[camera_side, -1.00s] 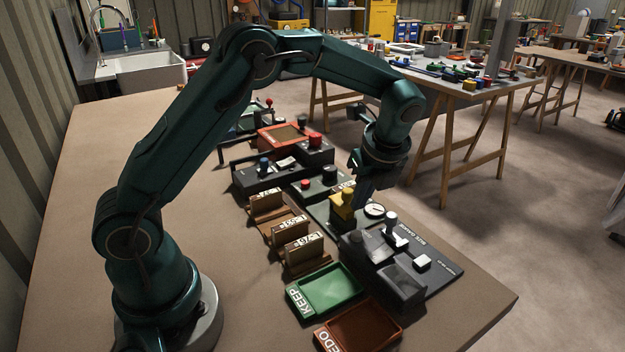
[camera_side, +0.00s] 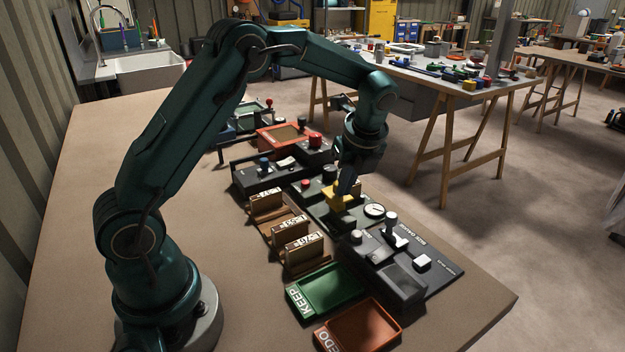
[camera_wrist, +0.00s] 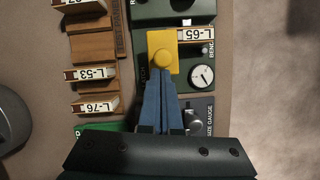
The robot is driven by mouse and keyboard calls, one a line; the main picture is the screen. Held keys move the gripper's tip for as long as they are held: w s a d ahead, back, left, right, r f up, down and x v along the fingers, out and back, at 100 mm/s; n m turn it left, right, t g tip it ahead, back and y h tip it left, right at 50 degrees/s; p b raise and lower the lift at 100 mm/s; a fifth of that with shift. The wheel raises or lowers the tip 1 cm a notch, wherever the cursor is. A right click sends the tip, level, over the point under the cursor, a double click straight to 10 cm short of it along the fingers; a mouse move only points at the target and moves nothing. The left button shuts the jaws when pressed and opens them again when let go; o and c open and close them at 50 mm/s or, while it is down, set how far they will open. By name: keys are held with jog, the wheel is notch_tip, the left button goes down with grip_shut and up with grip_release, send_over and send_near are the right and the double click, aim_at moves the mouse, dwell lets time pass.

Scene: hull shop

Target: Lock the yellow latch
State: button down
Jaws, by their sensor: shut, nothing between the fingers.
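The yellow latch (camera_side: 335,201), a block with a round knob, sits on the dark green gauge base. In the wrist view the latch (camera_wrist: 160,40) lies at the left end of a block labelled L-65 (camera_wrist: 196,34). My gripper (camera_side: 346,188) is shut and empty, pointing down at the latch. In the wrist view its blue fingertips (camera_wrist: 160,80) come right up to the near side of the knob; I cannot tell whether they touch it. The fingers hide part of the base below the latch.
A white dial (camera_side: 374,210) is right of the latch. The size gauge (camera_side: 385,265) stands nearer the camera. Labelled blocks (camera_side: 290,230) stand in a wooden rack to the left. A green KEEP tray (camera_side: 328,288) and an orange-brown tray (camera_side: 362,328) are in front.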

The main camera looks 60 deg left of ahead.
jog(key=shift+d, duration=0.35)
jog(key=s+d+r, duration=0.1)
jog(key=d+r, duration=0.5)
jog(key=r, duration=0.3)
jog(key=shift+d+r, duration=0.3)
jog(key=shift+d, duration=0.1)
jog(key=shift+s, duration=0.1)
